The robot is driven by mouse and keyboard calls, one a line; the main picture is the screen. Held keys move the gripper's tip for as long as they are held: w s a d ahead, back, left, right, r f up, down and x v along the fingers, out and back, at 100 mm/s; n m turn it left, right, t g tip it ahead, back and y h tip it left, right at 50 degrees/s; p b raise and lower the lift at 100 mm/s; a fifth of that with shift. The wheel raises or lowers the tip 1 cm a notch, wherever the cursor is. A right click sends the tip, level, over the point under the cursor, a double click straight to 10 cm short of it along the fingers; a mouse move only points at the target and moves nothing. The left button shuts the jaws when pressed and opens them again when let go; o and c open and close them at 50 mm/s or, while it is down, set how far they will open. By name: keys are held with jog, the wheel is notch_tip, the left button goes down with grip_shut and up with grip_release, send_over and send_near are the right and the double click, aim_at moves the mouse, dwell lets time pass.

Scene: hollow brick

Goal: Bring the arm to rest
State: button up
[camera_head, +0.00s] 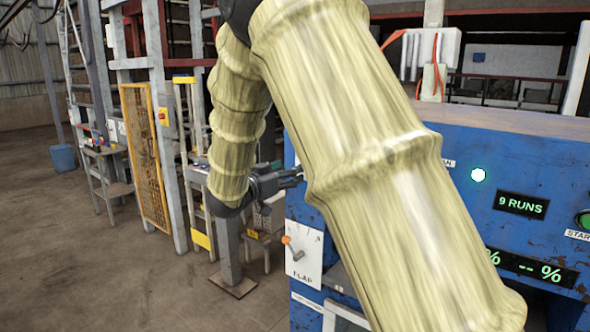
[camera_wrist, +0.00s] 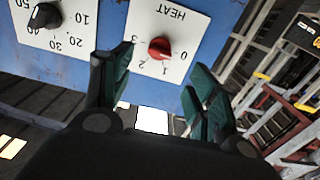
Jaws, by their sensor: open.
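My arm, in a pale yellow sleeve, crosses the head view from the top to the bottom right and hides part of the blue machine. My gripper (camera_head: 291,175) shows small in the head view, beside the left edge of the machine. In the wrist view my gripper (camera_wrist: 158,88) is open, its two dark green fingers apart with nothing held between them. A red knob (camera_wrist: 159,49) on the HEAT panel appears between and beyond the fingers. I cannot tell how far the fingertips are from the panel.
The blue machine (camera_head: 470,180) fills the right, with a "9 RUNS" display (camera_head: 521,205) and a lit lamp (camera_head: 478,175). An orange-tipped FLAP lever (camera_head: 292,247) is below my gripper. A black dial (camera_wrist: 43,16) is beside the HEAT panel. Open floor (camera_head: 90,270) lies at left.

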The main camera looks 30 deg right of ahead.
jog(key=shift+s+a, duration=0.25)
jog(key=shift+a, duration=0.35)
notch_tip(320, 180, down, 23)
jog(key=s+a+n+t+y, duration=0.1)
jog(key=a+n+t+y, duration=0.2)
jog(key=n+y, duration=0.25)
jog(key=s+a+f+n+y, duration=0.2)
jog(key=s+f, duration=0.2)
jog(key=f, duration=0.3)
jog(key=s+a+f+n+g+y, duration=0.1)
jog(key=s+f, duration=0.2)
jog(key=f, duration=0.4)
jog(key=s+a+f+n+y, duration=0.2)
jog(key=s+f, duration=0.2)
jog(key=f, duration=0.3)
jog(key=s+a+f+n+g+y+b, duration=0.1)
jog(key=s+a+f+g+y, duration=0.15)
jog(key=s+f, duration=0.55)
jog(key=s+a+f+n+g+y, duration=0.1)
jog(key=s+a+f+g, duration=0.15)
jog(key=s+f, duration=0.6)
jog(key=s+a+f+g+y, duration=0.1)
jog(key=s+a+g, duration=0.1)
jog(key=s, duration=0.8)
jog(key=s+a+f+g+y, duration=0.1)
jog(key=s+a+f, duration=0.1)
jog(key=s, duration=0.8)
jog(key=shift+s+a+g+y, duration=0.15)
jog(key=shift+a+g+y, duration=0.25)
jog(key=shift+a, duration=0.35)
